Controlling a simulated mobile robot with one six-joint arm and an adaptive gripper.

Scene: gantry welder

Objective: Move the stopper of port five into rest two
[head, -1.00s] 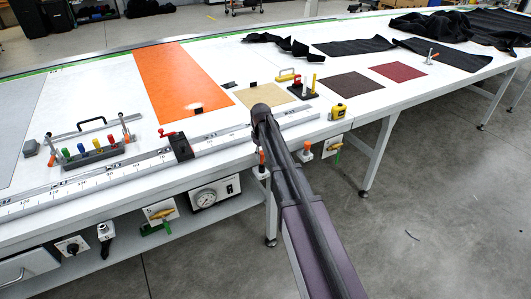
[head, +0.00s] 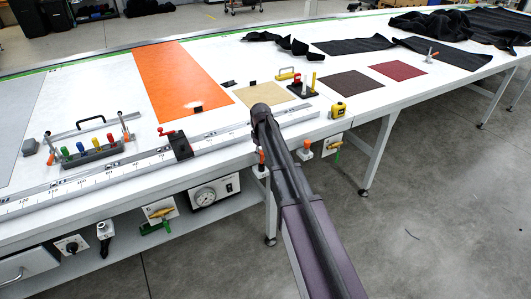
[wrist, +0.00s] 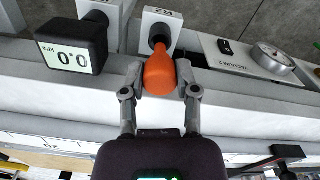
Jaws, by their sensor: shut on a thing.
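In the wrist view my gripper (wrist: 160,88) has its two fingers closed on the sides of the orange stopper (wrist: 159,72). The stopper's dark narrow end points at a white block (wrist: 160,20) with an upside-down label that looks like R2. The dark end meets the dark opening there; how deep it sits I cannot tell. In the head view my arm covers the gripper. An orange top (head: 262,157) shows beside the arm at the table's front edge, over a white block (head: 260,172). Another orange-topped piece (head: 305,146) stands to its right.
A digital readout (wrist: 72,45) showing 0.0 stands close left of the stopper, and a second white block (wrist: 100,12) lies beyond it. A gauge panel (wrist: 265,60) is at right. In the head view a pressure gauge (head: 205,197) and valves line the table front.

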